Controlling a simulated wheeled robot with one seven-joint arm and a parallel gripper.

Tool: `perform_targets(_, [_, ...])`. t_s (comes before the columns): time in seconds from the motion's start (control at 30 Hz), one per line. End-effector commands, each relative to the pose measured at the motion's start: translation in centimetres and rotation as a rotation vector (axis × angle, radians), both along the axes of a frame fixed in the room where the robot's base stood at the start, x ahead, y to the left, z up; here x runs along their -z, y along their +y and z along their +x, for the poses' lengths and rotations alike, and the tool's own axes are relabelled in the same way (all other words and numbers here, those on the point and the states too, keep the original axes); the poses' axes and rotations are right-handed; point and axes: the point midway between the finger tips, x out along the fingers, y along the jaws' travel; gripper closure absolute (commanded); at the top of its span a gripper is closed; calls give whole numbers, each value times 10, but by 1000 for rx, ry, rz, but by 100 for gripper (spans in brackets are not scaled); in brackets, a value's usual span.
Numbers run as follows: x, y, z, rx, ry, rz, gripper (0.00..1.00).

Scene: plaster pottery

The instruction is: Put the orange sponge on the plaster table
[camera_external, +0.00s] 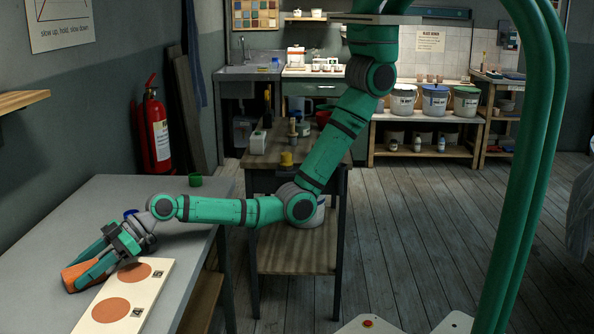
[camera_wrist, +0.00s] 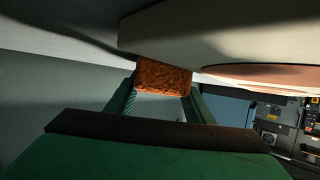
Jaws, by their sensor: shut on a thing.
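The orange sponge (camera_external: 72,276) is a rough orange-brown block low over the grey-topped table (camera_external: 60,225) at the left. My gripper (camera_external: 85,272) is shut on it, with one green finger along each side. In the wrist view the sponge (camera_wrist: 162,77) sits between the two fingertips (camera_wrist: 160,92). I cannot tell whether the sponge touches the tabletop or the board beside it. Much of its near side is hidden by a finger.
A white board (camera_external: 152,285) with orange discs and number marks lies right of the sponge. A dark wooden stand (camera_external: 330,150) carries bottles and pots. The grey tabletop behind the gripper is mostly clear.

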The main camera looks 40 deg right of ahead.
Motion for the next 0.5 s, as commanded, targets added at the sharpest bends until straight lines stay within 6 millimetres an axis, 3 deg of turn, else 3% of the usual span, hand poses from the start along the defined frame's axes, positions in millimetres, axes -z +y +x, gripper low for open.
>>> perform_targets(0.03, [1,0,0,0,0,-1,48])
perform_targets(0.1, [1,0,0,0,0,-1,34])
perform_targets(0.5, [-3,-2,0,0,0,0,34])
